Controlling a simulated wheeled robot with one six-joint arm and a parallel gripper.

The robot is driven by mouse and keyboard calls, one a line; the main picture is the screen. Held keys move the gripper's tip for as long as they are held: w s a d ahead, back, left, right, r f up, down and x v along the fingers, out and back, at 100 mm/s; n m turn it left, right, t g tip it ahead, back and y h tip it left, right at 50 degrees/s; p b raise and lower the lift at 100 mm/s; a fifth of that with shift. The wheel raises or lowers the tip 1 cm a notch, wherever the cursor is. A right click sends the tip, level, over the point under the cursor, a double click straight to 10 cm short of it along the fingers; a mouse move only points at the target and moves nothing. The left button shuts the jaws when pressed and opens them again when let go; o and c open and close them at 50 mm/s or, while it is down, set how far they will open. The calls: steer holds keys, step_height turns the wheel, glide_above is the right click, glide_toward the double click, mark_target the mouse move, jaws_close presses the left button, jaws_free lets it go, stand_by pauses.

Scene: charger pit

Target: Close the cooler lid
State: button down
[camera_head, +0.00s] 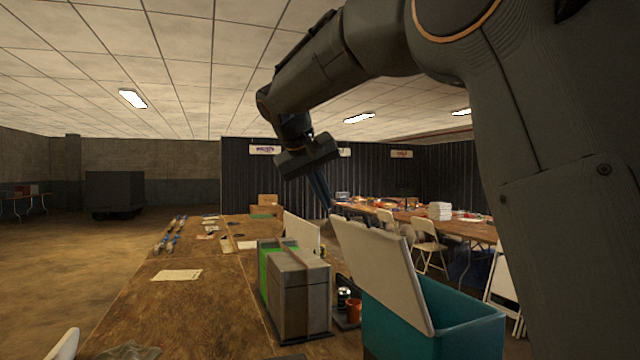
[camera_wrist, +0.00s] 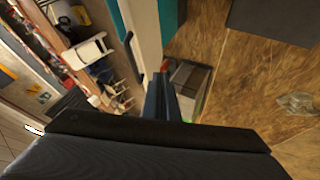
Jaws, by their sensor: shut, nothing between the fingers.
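The cooler is a teal box (camera_head: 465,310) at the lower right of the head view. Its white lid (camera_head: 385,262) stands open, tilted up and leaning to the left. My gripper (camera_head: 328,205) is shut and empty, pointing down, just above and left of the lid's upper edge in the head view. In the wrist view the shut fingers (camera_wrist: 165,85) are in the middle, close to the pale lid (camera_wrist: 146,35), with part of the teal cooler (camera_wrist: 172,18) beyond. I cannot tell whether they touch the lid.
A grey and green case (camera_head: 300,290), a red mug (camera_head: 354,311) and a dark can stand left of the cooler. A long wooden table (camera_head: 190,310) with papers runs into the distance. Folding chairs (camera_head: 428,245) and another cluttered table are behind. Open floor lies far left.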

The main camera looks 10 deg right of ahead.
steer(key=w+d+f+p, duration=0.2)
steer(key=d+p, duration=0.1)
steer(key=d, duration=0.2)
steer(key=shift+w+d+f, duration=0.2)
steer(key=shift+w+d, duration=0.1)
steer(key=shift+w, duration=0.1)
